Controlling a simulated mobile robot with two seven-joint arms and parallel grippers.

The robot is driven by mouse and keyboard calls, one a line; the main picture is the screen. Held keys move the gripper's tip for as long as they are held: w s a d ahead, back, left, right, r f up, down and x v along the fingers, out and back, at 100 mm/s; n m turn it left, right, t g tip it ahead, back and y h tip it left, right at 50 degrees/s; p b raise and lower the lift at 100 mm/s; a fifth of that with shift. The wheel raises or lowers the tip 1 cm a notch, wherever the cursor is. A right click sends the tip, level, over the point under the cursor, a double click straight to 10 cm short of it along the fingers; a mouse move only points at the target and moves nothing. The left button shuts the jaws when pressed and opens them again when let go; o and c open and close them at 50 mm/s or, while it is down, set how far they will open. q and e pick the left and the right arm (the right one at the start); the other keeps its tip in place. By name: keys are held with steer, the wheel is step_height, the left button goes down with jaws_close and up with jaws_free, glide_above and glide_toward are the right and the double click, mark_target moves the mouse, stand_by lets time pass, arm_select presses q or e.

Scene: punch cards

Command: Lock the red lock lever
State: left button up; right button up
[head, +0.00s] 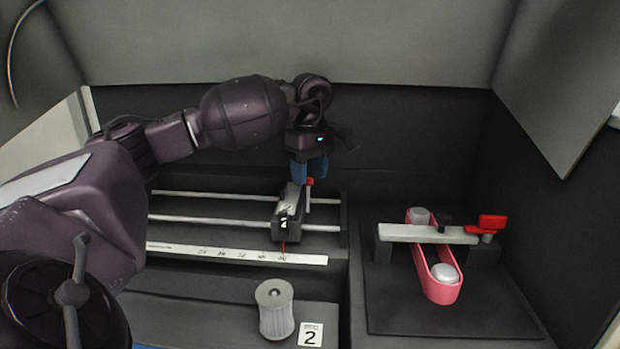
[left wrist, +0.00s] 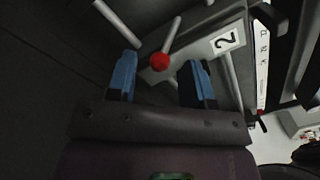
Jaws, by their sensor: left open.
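A lever with a round red knob (head: 309,182) and a pale rod stands on a carriage (head: 286,226) marked 2. My left gripper (head: 308,168) is just above the carriage with its blue fingers pointing down. In the left wrist view the red knob (left wrist: 160,61) shows between the open fingers of the left gripper (left wrist: 161,68), with a gap on each side. Its rod reaches away toward the top. I cannot tell how deep the knob sits between the fingers. A second red handle (head: 491,224) is on the fixture at the right, away from the gripper. My right gripper is not in view.
The carriage rides on two rails (head: 210,218) behind a white scale strip (head: 235,254). A grey ribbed cylinder (head: 276,309) and a tag marked 2 (head: 311,334) are in front. A pink loop-shaped part (head: 420,261) lies under a pale bar (head: 400,233) at the right. Dark walls enclose the back.

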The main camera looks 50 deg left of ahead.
arm_select(q)
steer(key=shift+f, duration=0.85)
jaws_close()
